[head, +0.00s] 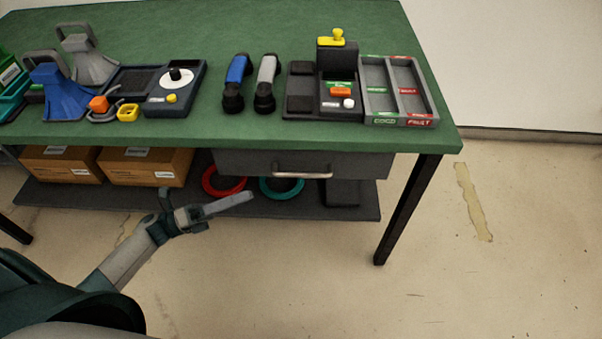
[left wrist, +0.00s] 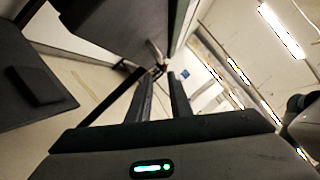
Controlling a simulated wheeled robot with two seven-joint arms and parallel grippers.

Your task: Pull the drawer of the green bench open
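The green bench (head: 300,130) stands ahead. Its dark grey drawer (head: 365,165) hangs under the right part of the top and looks closed, with a pale bar handle (head: 302,174) across its front. My left gripper (head: 250,196) is in front of the drawer, left of and a little lower than the handle in the head view, pointing right. In the left wrist view its two fingers (left wrist: 161,78) are apart with nothing between them. The handle (left wrist: 157,56) shows just beyond the fingertips, apart from them as far as I can tell. My right gripper is not in view.
The lower shelf (head: 120,199) holds cardboard boxes (head: 145,167), a red ring (head: 210,185) and a teal ring (head: 268,192). A black bench leg (head: 405,215) stands right of the drawer. Handsets (head: 265,80) and trays lie on top. The floor in front is clear.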

